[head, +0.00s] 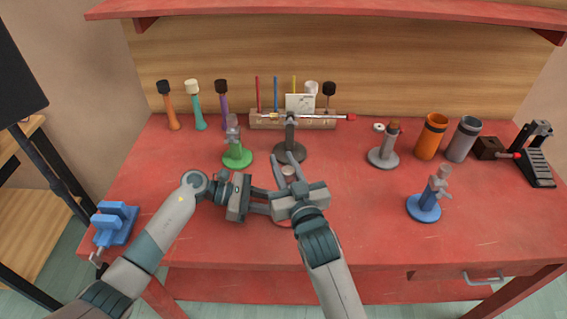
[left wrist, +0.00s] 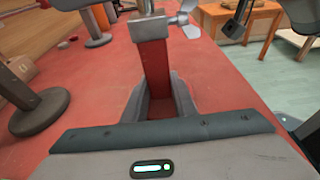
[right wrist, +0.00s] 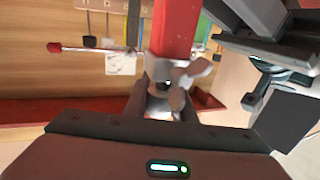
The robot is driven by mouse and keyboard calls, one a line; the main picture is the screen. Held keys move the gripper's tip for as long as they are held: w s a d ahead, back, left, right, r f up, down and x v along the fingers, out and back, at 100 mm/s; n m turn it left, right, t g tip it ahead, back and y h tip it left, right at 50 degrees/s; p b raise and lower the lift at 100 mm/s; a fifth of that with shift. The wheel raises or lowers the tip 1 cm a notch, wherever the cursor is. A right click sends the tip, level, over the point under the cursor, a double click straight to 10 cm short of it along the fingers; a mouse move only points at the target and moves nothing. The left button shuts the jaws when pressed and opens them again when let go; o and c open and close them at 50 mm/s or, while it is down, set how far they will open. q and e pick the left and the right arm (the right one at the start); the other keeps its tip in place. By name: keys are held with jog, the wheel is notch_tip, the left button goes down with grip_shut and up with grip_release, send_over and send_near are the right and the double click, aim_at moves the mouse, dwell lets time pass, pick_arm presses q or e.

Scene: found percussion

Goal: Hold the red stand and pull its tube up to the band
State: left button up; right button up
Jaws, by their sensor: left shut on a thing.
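The red stand's post (left wrist: 155,75) is upright between the fingers of my left gripper (left wrist: 158,95), which is shut on it below a grey collar (left wrist: 148,27) with a wing nut (left wrist: 186,18). In the head view my left gripper (head: 270,203) comes in from the left, and the stand is mostly hidden behind both grippers. My right gripper (head: 287,158) is open, its fingers spread either side of the pale tube top (head: 288,170). In the right wrist view the collar and wing nut (right wrist: 172,80) sit between its fingers. I cannot make out the band.
A dark stand (head: 291,153) is close behind my right gripper; a green stand (head: 238,158) is behind left. A blue stand (head: 424,210) and grey stand (head: 382,158) are to the right. A blue clamp-like object (head: 115,223) is at the left edge. The front right table is clear.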

jog(key=shift+r, duration=1.45)
grip_shut()
jog(key=o, duration=1)
grip_release()
jog(key=v, duration=1.2)
pick_arm(q)
jog(key=o, duration=0.9)
jog(key=shift+a, duration=0.1)
